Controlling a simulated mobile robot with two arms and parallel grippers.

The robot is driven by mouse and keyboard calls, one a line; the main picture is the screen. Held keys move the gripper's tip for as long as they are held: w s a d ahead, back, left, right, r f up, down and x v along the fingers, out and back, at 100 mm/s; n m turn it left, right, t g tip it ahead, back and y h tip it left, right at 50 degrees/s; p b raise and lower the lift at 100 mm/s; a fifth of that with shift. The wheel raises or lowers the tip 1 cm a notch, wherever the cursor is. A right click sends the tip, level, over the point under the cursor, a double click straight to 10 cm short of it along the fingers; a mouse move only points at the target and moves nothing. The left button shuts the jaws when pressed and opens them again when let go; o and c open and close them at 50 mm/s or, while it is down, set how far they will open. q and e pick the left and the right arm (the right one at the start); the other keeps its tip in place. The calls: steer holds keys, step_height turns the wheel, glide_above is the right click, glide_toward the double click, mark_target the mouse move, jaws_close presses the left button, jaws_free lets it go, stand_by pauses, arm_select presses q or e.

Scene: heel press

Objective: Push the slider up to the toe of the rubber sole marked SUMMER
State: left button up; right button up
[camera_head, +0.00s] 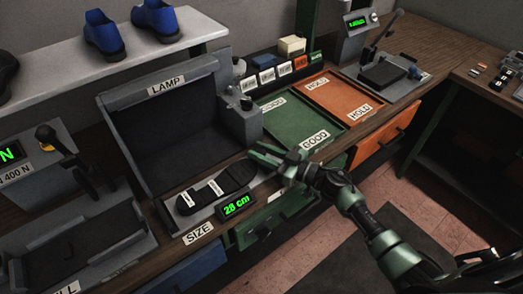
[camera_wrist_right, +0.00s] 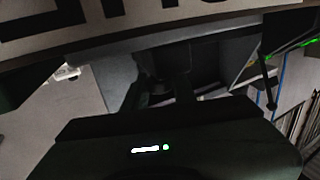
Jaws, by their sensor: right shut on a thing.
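The dark rubber sole (camera_head: 236,177) lies on the grey size gauge (camera_head: 181,222) in the head view. It bears two small white labels, too small to read. Its rounded end points right, towards my right gripper (camera_head: 263,155). This gripper is at the right end of the gauge, shut on the slider, which its fingers mostly hide. Whether the slider touches the sole cannot be told. The gauge's display (camera_head: 236,205) reads 28 cm. The wrist view is dark, with my gripper body across its lower part. My left gripper is not in view.
Behind the gauge stands a grey LAMP box (camera_head: 170,125). Green GOOD (camera_head: 281,106) and orange HOLD (camera_head: 337,88) trays lie to the right. A press with a lever (camera_head: 384,72) stands farther right. Blue shoes (camera_head: 103,37) sit on the shelf.

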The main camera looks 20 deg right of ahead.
steer(key=shift+s+a+r+p, duration=0.2)
steer(key=shift+a+p, duration=0.2)
steer(key=shift+a, duration=0.05)
steer(key=shift+a+f, duration=0.1)
steer(key=shift+a, duration=0.1)
steer(key=shift+f, duration=0.1)
steer(key=o, duration=1)
steer(key=shift+c, duration=0.2)
steer(key=b+v, duration=0.1)
steer(key=v, duration=0.5)
steer(key=shift+s+d+f, duration=0.15)
steer(key=shift+s+d, duration=0.05)
steer(key=shift+s, duration=0.1)
steer(key=shift+s+d, duration=0.4)
